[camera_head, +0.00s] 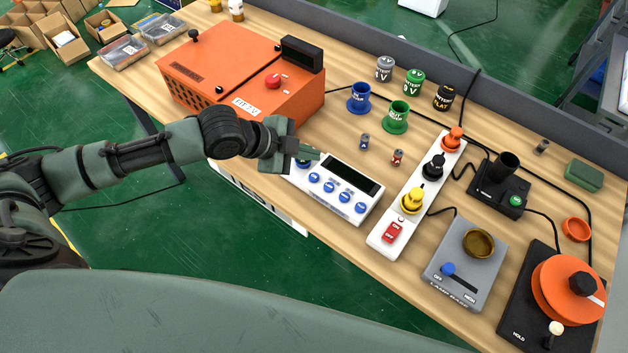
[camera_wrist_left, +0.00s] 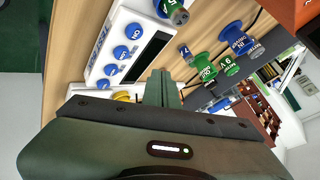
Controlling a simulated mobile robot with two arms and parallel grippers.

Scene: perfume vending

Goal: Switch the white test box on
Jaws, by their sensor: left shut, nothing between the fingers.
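The white test box (camera_head: 372,213) lies at the table's front edge, with a dark display (camera_head: 353,178) and a row of round blue buttons (camera_head: 329,187). In the left wrist view the white box (camera_wrist_left: 92,76) is at upper left, with its blue buttons (camera_wrist_left: 121,52) facing the camera. My left gripper (camera_head: 314,154) is shut and empty at the box's left end, over the end button, which it partly hides. In the left wrist view its fingertips (camera_wrist_left: 162,76) appear near the display side. I cannot tell whether they touch the box. The display looks dark.
An orange machine (camera_head: 225,75) stands left of the box. Blue (camera_head: 359,98) and green (camera_head: 396,117) holders and two small batteries (camera_head: 397,157) are behind it. A white power strip (camera_head: 386,247) with a red switch lies to its right, then a grey lamp base (camera_head: 461,286).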

